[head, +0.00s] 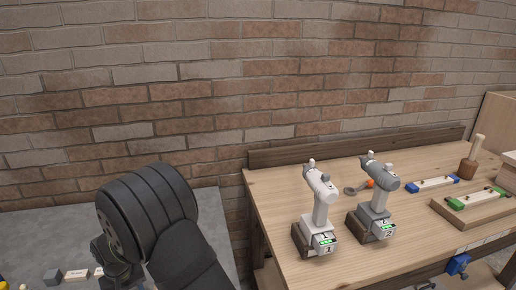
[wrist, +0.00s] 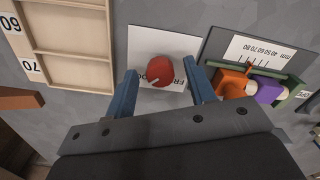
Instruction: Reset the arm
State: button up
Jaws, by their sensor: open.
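My gripper (wrist: 160,68) is open in the wrist view, its two blue fingers spread apart. A red round object (wrist: 160,71) shows between the fingertips. It lies on a white card (wrist: 146,39) with partly hidden black lettering. I cannot tell how far above it the fingers are, but they do not appear closed on it. In the head view, my dark arm bends over the grey surface at the lower left, and the fingers are not visible there.
A compartmented wooden tray (wrist: 68,45) lies left of the card. A green-edged holder (wrist: 291,100) with orange (wrist: 233,83) and purple (wrist: 269,91) pieces is at right.

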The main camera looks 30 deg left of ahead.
jog(key=n, duration=0.3)
jog(key=shift+n, duration=2.4)
